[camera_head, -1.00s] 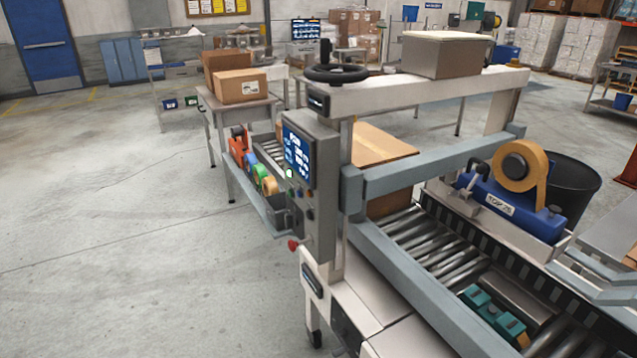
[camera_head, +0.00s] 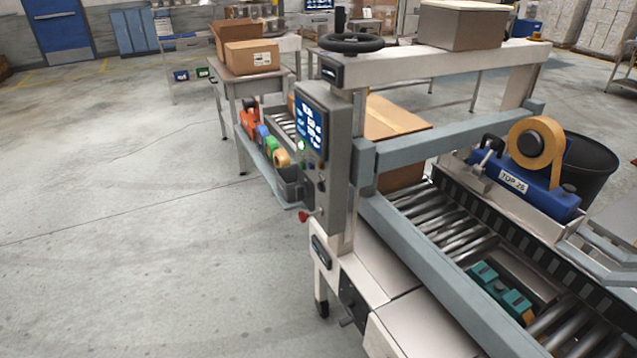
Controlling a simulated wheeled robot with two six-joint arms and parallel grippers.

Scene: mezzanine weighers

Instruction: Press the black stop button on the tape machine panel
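The tape machine's grey control panel (camera_head: 342,165) stands upright on the near post of the machine, seen at an angle. It has a lit blue screen (camera_head: 312,128) with a small green light (camera_head: 301,146) below it. Small dark buttons (camera_head: 309,164) sit under the screen; they are too small to tell which is the black stop button. A red knob (camera_head: 304,217) sticks out at the panel's lower left. Neither of my grippers is in view.
A cardboard box (camera_head: 393,120) is on the rollers behind the panel. A side tray (camera_head: 262,165) with tape rolls juts out left of the panel. A blue tape head (camera_head: 535,190) is at right. The floor (camera_head: 130,220) at left is clear.

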